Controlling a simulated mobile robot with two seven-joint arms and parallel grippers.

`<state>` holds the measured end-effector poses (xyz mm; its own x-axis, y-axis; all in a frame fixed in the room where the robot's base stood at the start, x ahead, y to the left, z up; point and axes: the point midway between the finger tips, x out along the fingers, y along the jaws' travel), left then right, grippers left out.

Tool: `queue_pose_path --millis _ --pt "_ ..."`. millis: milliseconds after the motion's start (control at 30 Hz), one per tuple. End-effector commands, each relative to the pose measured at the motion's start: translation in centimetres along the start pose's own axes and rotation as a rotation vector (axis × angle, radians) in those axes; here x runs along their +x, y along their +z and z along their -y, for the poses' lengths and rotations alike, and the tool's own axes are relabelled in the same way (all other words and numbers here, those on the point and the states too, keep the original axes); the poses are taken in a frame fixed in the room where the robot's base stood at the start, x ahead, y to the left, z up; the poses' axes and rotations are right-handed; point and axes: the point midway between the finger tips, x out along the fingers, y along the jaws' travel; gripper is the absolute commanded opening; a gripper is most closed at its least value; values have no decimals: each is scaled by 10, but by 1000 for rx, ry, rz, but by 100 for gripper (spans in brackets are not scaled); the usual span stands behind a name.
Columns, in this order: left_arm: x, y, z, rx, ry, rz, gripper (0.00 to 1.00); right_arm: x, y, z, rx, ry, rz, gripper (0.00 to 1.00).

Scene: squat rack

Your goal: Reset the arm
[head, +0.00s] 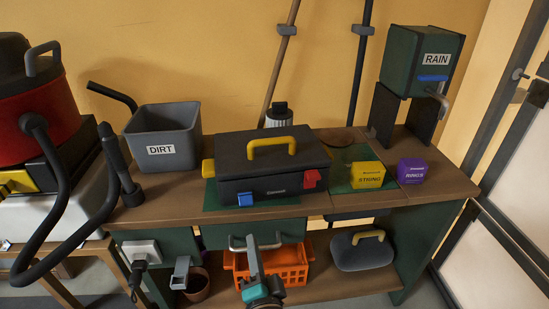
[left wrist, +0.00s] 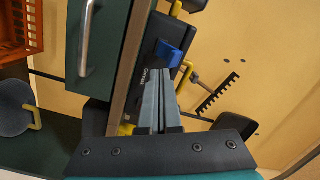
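My left gripper (head: 251,240) points up in front of the workbench's drawer, below the black toolbox (head: 275,164). Its two grey fingers (left wrist: 158,74) lie side by side and look shut, with nothing seen between them. In the head view the fingertips are below the toolbox's blue latch (head: 245,199), apart from it. In the left wrist view the blue latch (left wrist: 168,53) shows just beyond the fingertips. The toolbox is closed, with a yellow handle (head: 272,142) on its lid and a red latch (head: 312,179) at right. My right gripper is not in view.
The bench top (head: 160,190) also carries a DIRT bin (head: 165,135), a STRING box (head: 367,175), a RINGS box (head: 411,171) and a RAIN dispenser (head: 420,65). Below are a drawer handle (head: 256,244), an orange crate (head: 292,265) and a dark case (head: 362,252). A red vacuum (head: 40,110) stands left.

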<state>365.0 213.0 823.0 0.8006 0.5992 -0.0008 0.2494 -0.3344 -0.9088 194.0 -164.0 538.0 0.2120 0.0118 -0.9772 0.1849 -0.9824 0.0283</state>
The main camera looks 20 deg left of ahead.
Motion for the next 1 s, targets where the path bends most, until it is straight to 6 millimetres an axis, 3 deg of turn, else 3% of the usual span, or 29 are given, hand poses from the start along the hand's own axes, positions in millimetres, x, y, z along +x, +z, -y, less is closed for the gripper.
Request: queue_pose_path --millis 467,567,667,800,867,1000 --pt "0 0 -1 2 3 1 0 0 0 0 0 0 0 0" --pt "3 8 -15 34 43 13 0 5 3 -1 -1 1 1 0" --pt "8 30 -53 108 157 48 0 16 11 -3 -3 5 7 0" --pt "5 91 -133 220 426 138 0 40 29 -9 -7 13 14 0" --pt "-5 122 -167 242 553 186 0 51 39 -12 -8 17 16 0" --pt "-44 194 -230 222 829 308 0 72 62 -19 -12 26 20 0"
